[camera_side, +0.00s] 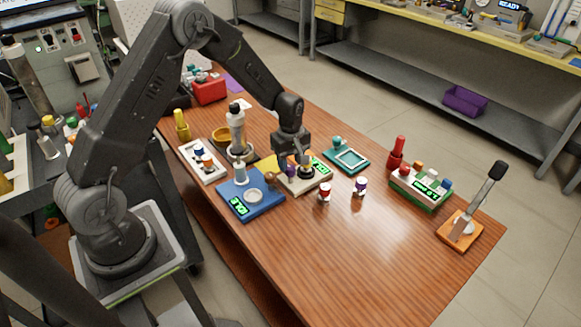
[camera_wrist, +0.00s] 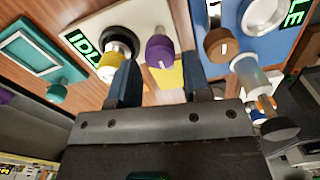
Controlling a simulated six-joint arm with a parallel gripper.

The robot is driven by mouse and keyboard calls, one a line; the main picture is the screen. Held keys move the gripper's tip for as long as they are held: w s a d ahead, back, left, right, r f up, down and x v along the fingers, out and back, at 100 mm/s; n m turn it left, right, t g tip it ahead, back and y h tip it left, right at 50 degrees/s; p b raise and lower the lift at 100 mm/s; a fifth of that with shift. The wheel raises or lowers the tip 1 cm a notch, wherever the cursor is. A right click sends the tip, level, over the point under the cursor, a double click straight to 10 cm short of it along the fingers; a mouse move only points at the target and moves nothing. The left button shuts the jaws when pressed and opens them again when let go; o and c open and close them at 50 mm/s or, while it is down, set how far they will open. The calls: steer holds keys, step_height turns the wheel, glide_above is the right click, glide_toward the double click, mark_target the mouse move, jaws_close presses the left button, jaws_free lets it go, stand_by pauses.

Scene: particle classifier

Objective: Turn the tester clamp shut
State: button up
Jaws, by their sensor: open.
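A cream unit (camera_side: 300,184) with a green display, reading IDLE (camera_wrist: 80,42) in the wrist view, sits mid-table and looks like the tester. A purple knob (camera_wrist: 160,50) stands on its edge; it also shows in the side view (camera_side: 290,170). Beside the knob, a yellow-capped piece (camera_wrist: 107,68) sits in a black round holder (camera_wrist: 122,40). My gripper (camera_wrist: 161,64) is open and empty, pointing down over the cream unit. The purple knob shows between its two fingers, just past the tips. I cannot tell whether the fingers touch it.
A blue unit (camera_side: 237,206) with a silver dish and brown knob (camera_wrist: 217,43) stands close by. A white rack (camera_side: 203,171), a teal frame (camera_side: 347,160), two small vials (camera_side: 324,192), a green-fronted rack (camera_side: 420,196) and an orange lever base (camera_side: 460,238) surround it. The front table is clear.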

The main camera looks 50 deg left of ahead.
steer(key=shift+f, duration=1.35)
steer(key=shift+c, duration=0.2)
steer(key=c, duration=0.6)
